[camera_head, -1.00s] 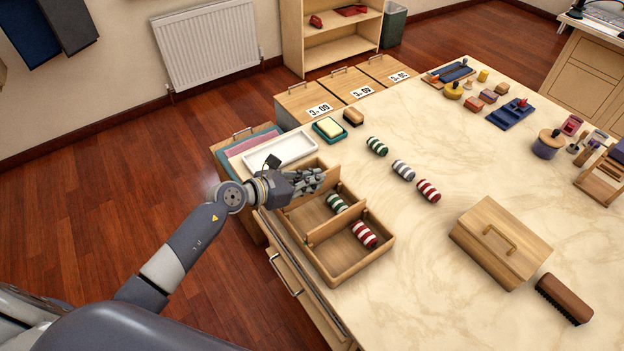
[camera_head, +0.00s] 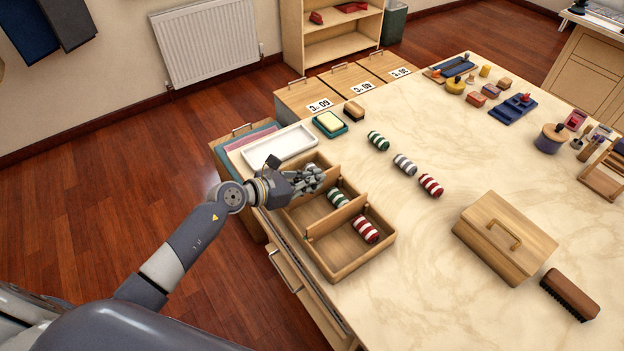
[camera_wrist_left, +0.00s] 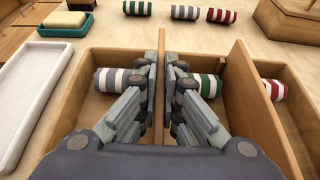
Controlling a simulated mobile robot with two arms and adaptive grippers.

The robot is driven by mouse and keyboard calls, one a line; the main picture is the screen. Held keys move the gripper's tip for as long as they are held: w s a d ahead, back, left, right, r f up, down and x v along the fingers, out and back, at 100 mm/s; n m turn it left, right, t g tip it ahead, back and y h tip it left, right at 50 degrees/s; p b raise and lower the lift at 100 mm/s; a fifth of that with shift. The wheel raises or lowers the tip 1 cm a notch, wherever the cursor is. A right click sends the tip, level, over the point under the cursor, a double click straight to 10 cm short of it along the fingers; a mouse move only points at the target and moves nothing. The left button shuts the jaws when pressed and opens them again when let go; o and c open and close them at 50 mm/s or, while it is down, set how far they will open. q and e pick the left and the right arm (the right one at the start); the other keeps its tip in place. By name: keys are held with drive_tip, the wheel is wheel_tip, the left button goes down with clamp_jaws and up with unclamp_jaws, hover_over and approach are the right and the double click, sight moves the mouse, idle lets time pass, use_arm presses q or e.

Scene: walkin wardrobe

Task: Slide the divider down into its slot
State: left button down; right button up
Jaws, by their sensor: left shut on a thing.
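An open wooden tray box (camera_head: 345,268) stands at the table's near left edge. My left gripper (camera_head: 312,178) is over its far part. In the left wrist view the fingers (camera_wrist_left: 160,95) are shut on both faces of a thin wooden divider (camera_wrist_left: 161,42). This divider stands upright between the left and middle compartments, its far end above the box rim. Its lower edge and slot are hidden, so I cannot tell how deep it sits. A second divider (camera_wrist_left: 240,75) stands to its right. My right gripper is not in view.
Grey (camera_wrist_left: 112,80), green (camera_head: 338,198) and red (camera_head: 365,228) striped rolls lie in separate compartments. More rolls (camera_head: 404,164) lie on the table beyond. A white tray (camera_head: 280,147) and soap dish (camera_head: 330,124) are close by. A lidded wooden box (camera_head: 500,240) stands right.

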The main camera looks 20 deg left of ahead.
use_arm(q)
drive_tip(key=shift+f, duration=0.25)
drive_tip(key=c, duration=1.7)
unclamp_jaws()
drive_tip(key=v, duration=1.2)
